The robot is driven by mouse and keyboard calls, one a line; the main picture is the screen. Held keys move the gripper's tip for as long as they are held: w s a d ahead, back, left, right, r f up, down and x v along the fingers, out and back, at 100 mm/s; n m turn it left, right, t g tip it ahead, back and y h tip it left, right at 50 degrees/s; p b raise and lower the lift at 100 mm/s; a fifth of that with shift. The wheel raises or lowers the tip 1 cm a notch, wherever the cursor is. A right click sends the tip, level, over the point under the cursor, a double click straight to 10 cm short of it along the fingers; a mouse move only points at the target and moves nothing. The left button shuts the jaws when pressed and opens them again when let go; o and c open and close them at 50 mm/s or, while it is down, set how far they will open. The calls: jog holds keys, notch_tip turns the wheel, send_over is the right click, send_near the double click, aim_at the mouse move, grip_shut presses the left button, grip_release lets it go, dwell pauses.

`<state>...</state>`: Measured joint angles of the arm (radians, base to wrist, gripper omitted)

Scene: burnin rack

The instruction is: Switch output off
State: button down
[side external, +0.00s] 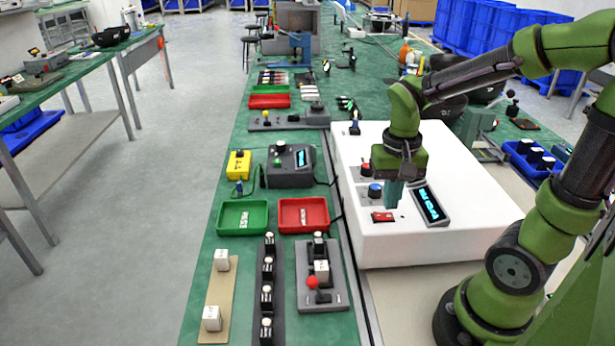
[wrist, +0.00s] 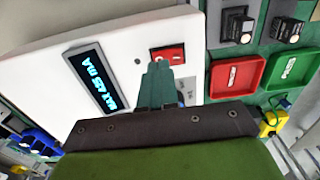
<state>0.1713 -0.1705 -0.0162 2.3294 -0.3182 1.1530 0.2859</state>
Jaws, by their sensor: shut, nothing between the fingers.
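A red rocker switch (side external: 382,217) is set in the top of a white box (side external: 450,165). In the wrist view the switch (wrist: 167,54) lies just beyond my fingertips, partly covered by them. A dark display (side external: 430,205) with lit cyan text is beside it; the display also shows in the wrist view (wrist: 95,80). A blue-topped knob (side external: 375,190) is behind the switch. My gripper (side external: 393,203) points down above the box, fingers together and empty; it also shows in the wrist view (wrist: 158,70). I cannot tell whether the fingertips touch the switch.
Another knob (side external: 366,170) stands farther back on the box. A red tray (side external: 304,215) and a green tray (side external: 243,217) lie left of the box. A grey fixture with a red-ball lever (side external: 312,283) is in front of the red tray. The air left of my gripper is clear.

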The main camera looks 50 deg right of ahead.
aim_at(386, 214)
jog(key=shift+r, duration=2.5)
jog(key=shift+w+a+f+n, duration=0.1)
jog(key=shift+w+f+n, duration=0.05)
jog(key=shift+w+n, duration=0.15)
jog(key=s+a+r+n+t+y, duration=0.1)
jog(key=a+r+n+t+y, duration=0.1)
jog(key=a+r+n+t, duration=0.2)
jog(key=a+r+t, duration=0.1)
jog(key=a+t, duration=0.2)
jog(key=shift+s+a, duration=0.2)
jog(key=shift+a, duration=0.2)
